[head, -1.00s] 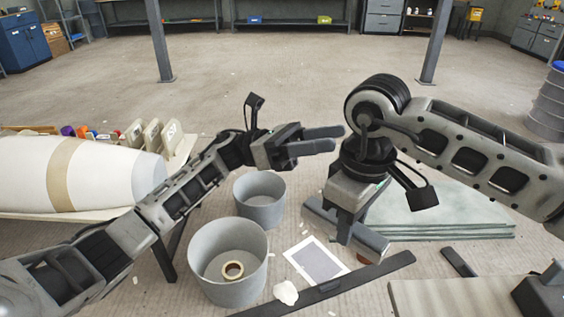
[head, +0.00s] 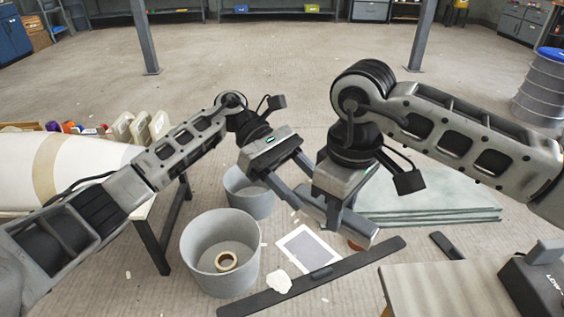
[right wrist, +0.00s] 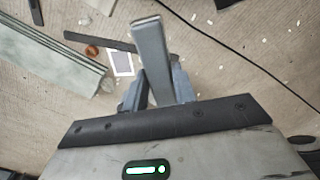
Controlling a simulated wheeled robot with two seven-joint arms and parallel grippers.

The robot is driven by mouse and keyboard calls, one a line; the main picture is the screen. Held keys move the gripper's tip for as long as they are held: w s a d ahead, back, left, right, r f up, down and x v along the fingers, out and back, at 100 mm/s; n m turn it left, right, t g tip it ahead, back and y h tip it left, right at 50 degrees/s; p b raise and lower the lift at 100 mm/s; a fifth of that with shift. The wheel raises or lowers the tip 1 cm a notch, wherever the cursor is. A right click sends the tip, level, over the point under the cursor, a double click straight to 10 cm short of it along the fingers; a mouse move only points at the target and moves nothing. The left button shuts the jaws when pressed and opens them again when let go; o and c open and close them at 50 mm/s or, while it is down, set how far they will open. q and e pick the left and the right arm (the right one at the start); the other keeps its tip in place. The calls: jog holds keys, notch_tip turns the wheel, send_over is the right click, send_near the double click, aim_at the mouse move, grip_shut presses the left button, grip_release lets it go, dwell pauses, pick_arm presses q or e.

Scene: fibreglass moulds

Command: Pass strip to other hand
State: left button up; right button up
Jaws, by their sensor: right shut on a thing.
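The strip (head: 361,230) is a straight grey bar, held out in front of me. My right gripper (head: 335,208) points down and is shut on it. In the right wrist view the strip (right wrist: 150,60) stands out between the two fingers (right wrist: 155,92). My left gripper (head: 298,190) is open, its two fingers apart, by the strip's left end. The fingers overlap that end in the picture; I cannot tell whether they touch it. The strip's middle is partly hidden by the right gripper.
Two grey buckets stand below on the floor; the larger (head: 212,270) holds a tape roll (head: 227,261). A long dark bar (head: 340,268) and a framed sheet (head: 307,250) lie on the floor. Grey slabs (head: 440,205) lie right; a table (head: 450,292) stands front right.

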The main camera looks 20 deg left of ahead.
pick_arm(q)
jog(key=shift+x, duration=2.05)
jog(key=shift+c, duration=0.3)
jog(key=c, duration=1)
jog(key=shift+c, duration=0.2)
pick_arm(e)
jog(key=o, duration=1.1)
